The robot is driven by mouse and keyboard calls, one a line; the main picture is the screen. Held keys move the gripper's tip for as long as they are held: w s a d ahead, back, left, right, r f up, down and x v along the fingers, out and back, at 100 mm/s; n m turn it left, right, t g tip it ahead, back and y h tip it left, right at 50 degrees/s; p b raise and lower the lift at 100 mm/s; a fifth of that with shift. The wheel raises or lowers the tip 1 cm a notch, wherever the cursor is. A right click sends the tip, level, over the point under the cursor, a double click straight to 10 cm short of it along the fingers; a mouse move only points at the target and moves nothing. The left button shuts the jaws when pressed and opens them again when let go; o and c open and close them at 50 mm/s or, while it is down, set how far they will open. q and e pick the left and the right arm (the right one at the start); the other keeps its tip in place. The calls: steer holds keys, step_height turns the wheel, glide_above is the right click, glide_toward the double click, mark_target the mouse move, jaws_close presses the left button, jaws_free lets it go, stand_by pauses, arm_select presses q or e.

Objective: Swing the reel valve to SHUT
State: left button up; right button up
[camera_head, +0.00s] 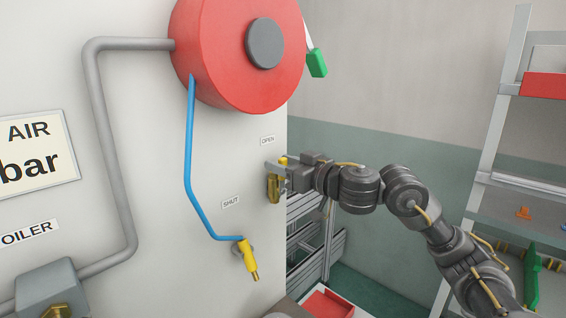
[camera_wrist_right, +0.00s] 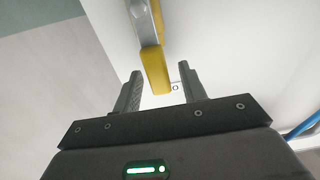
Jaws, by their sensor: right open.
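The reel valve shows in the head view as a brass body (camera_head: 273,190) on the pale wall, below the OPEN label (camera_head: 267,141) and right of the SHUT label (camera_head: 231,202). A bit of its yellow lever (camera_head: 283,160) shows beside my right gripper (camera_head: 275,170), which hides the rest. In the right wrist view the lever's yellow end (camera_wrist_right: 156,72) lies in the gap between the two open fingers of the gripper (camera_wrist_right: 160,75). I cannot tell whether either finger touches it. The lever appears to lie toward OPEN. My left gripper is out of view.
A red reel (camera_head: 225,75) hangs above, with a blue hose (camera_head: 188,150) running down to a yellow nozzle (camera_head: 248,258) on the wall. A green handle (camera_head: 317,62) sticks out right of the reel. A grey pipe (camera_head: 105,130) runs at left. Shelving (camera_head: 495,130) stands at right.

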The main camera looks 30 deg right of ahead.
steer(key=shift+w, duration=0.2)
steer(key=shift+c, duration=0.3)
jaws_close()
